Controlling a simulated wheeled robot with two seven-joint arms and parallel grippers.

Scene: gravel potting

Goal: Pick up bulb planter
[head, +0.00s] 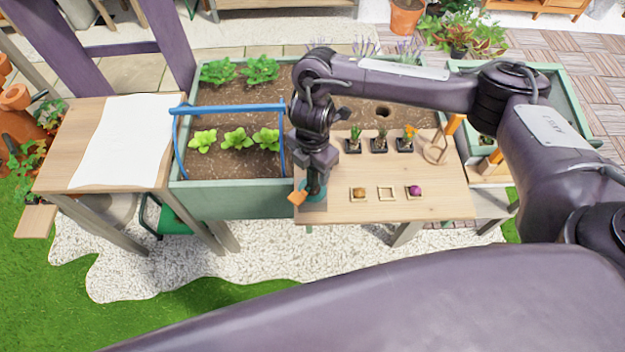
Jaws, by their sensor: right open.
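What looks like the bulb planter, a teal body (306,197) with an orange handle end (298,199), is at the left front corner of the wooden potting board. My right gripper (314,188) points straight down over it, with its jaws open. The gripper hides much of the tool, and I cannot tell whether the fingers touch it or are around its handle. My left gripper is out of view.
The planter bed (240,200) with seedlings lies behind and left, with a blue hoop (228,108) over it. Small potted plants (379,143) and small square wooden trays (386,194) stand on the board (340,207).

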